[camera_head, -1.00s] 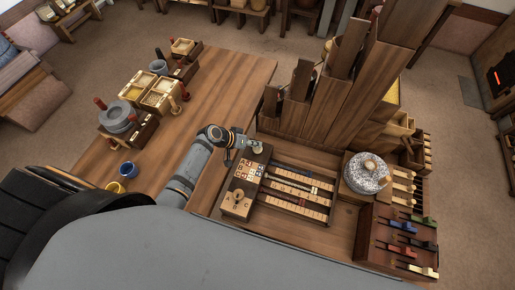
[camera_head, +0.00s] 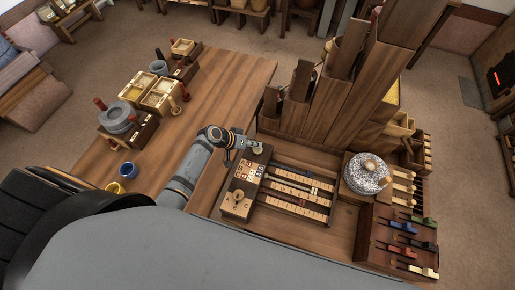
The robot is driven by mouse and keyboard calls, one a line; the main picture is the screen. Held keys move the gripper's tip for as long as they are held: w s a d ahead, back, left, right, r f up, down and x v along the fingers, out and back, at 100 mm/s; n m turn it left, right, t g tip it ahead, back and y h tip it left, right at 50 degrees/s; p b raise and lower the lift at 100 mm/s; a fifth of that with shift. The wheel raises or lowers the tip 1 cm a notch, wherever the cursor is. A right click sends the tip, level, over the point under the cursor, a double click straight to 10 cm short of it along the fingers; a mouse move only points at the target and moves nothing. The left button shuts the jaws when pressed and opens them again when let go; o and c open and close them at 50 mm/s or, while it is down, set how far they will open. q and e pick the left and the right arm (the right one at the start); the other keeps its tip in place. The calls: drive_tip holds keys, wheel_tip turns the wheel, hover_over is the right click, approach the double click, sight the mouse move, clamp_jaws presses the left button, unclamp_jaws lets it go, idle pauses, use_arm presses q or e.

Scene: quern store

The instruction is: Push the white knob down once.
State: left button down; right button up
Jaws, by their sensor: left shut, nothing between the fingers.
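My left gripper (camera_head: 254,146) is at the far end of the wooden control box, just above or beyond its far edge. It is shut, with nothing seen between the fingers. The box has a block of small coloured and pale squares (camera_head: 250,172) and, nearer me, a pale wooden knob (camera_head: 238,196) by the letters A, B, C. The gripper is apart from that pale knob. I cannot tell for sure which part is the white knob; the gripper may hide some of the box's far end. My right gripper is not in view.
Slotted pale rails (camera_head: 297,204) with dark bars lie right of the box. A speckled round stone (camera_head: 367,173) and a rack of coloured levers (camera_head: 400,240) stand further right. Tall wooden chutes (camera_head: 315,115) rise behind. The left table (camera_head: 215,100) has bare room; a blue cup (camera_head: 129,169) stands on it.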

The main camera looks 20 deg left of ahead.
sight(255, 149)
use_arm(q)
drive_tip(key=shift+f+b, duration=0.3)
drive_tip(key=shift+f, duration=0.1)
drive_tip(key=shift+f+b, duration=0.75)
drive_tip(key=shift+f, duration=0.15)
idle(0.7)
drive_tip(key=shift+r, duration=0.15)
drive_tip(key=shift+r+p, duration=1.15)
wheel_tip(255, 149, up, 5)
drive_tip(key=p, duration=0.4)
drive_tip(key=shift+r+p, duration=0.1)
drive_tip(key=shift+p, duration=0.25)
